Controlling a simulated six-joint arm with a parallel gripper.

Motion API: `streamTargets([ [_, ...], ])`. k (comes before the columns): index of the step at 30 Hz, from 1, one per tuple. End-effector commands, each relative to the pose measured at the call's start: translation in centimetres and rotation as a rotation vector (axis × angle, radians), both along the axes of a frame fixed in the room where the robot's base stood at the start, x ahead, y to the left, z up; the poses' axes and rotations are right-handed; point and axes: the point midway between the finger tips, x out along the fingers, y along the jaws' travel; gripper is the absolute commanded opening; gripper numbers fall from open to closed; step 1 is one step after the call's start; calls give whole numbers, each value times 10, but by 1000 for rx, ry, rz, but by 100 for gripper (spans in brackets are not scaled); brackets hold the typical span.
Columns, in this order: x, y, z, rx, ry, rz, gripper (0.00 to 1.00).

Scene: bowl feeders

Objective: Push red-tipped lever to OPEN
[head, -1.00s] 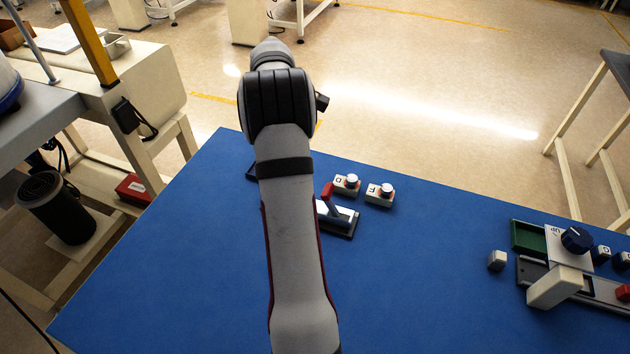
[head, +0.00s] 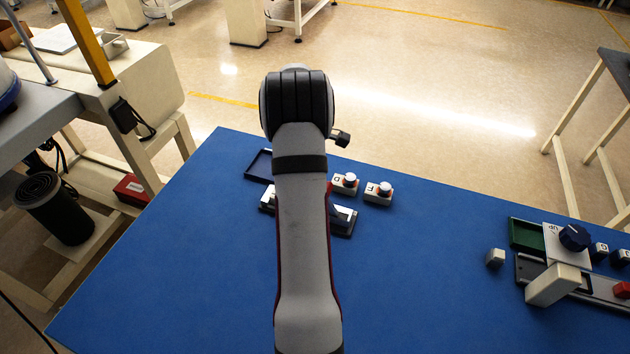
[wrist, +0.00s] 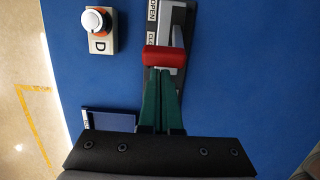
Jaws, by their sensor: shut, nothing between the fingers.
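The lever's red tip (wrist: 165,57) shows in the wrist view as a crosswise red bar on a grey lever arm. The lever stands on a base (wrist: 181,88) with a white label strip (wrist: 152,12) reading OPEN at the top, and partly hidden letters below it. My gripper (wrist: 161,72) is shut, its green fingers together and empty, with the fingertips right at the near side of the red tip. I cannot tell whether they touch. In the head view my arm hides the gripper and most of the lever; the base (head: 343,221) shows beside it.
A button box marked D (wrist: 99,30) stands left of the lever, with another button box (head: 378,193) beside it. A dark blue tray (wrist: 108,120) lies nearby. The blue table's front middle is clear.

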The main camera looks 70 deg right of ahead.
Motion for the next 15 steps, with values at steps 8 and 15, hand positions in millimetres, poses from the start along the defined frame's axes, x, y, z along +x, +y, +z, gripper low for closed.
streamTargets([
  [8, -1, 0, 1, 0, -8, -1, 0],
  [15, -5, 0, 4, 0, -59, -1, 0],
])
